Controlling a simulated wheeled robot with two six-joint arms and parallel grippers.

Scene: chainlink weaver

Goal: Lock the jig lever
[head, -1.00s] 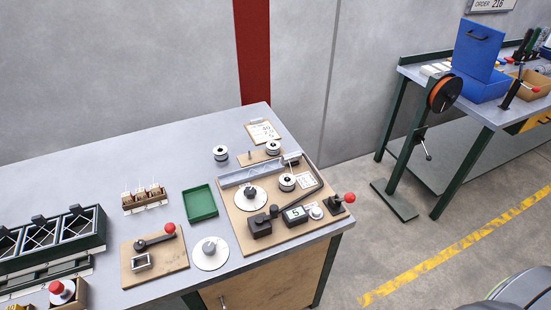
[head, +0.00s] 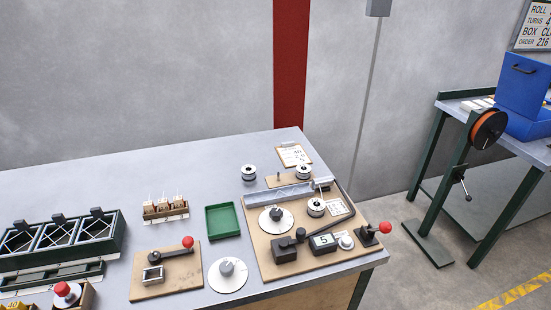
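Two levers with red knobs show, and I cannot tell by sight which is the jig lever. One lever (head: 172,249) lies low over a small wooden board (head: 148,288), with a small metal frame (head: 153,275) beside it and its red knob toward the upper right. The other lever (head: 376,231) sits at the right edge of the larger wooden board (head: 345,256), its red knob pointing right. Whether either is latched is too small to tell. Neither gripper is in view.
A second bench with a blue box (head: 525,85) and an orange reel (head: 488,130) stands at right. Floor lies between the benches.

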